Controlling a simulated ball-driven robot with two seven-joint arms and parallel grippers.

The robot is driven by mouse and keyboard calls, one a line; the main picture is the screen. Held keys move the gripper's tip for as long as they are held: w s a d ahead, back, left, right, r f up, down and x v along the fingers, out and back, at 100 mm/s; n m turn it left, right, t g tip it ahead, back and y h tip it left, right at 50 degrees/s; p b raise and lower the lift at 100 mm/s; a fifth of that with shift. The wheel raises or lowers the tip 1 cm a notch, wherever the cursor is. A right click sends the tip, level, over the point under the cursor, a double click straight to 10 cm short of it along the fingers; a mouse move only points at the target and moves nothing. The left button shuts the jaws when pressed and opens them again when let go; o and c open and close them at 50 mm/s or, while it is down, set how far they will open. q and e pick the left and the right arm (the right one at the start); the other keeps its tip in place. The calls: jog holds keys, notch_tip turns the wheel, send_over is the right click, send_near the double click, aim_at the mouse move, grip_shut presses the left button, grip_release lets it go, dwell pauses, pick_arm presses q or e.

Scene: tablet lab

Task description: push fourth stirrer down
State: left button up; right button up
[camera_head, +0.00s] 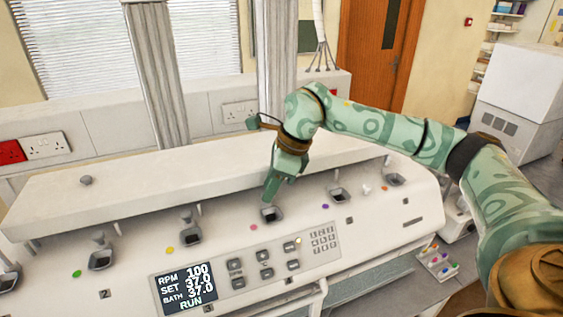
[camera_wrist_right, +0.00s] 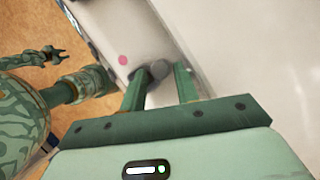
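The white stirring machine (camera_head: 130,205) has a row of stirrers in dark square wells. The fourth stirrer from the left, by the pink dot, is mostly hidden by my right gripper (camera_head: 269,196) in the head view; its well (camera_head: 272,215) shows below the fingertips. In the right wrist view, a grey round stirrer top (camera_wrist_right: 161,69) shows at the tips of my right gripper (camera_wrist_right: 162,80), by the pink dot. The fingers stand apart, with a gap beside the stirrer; I cannot tell whether they touch it. My left gripper (camera_wrist_right: 53,54) shows small in the wrist view, prongs spread, away from the machine.
The third stirrer (camera_head: 187,218) stands to the left and the fifth (camera_head: 338,188) to the right. A raised white housing (camera_head: 130,180) runs behind the row. A display (camera_head: 184,286) and a keypad (camera_head: 323,240) lie in front. A small rack (camera_head: 437,262) stands at the right.

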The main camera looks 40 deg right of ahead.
jog(key=v, duration=1.5)
jog(key=shift+d, duration=0.1)
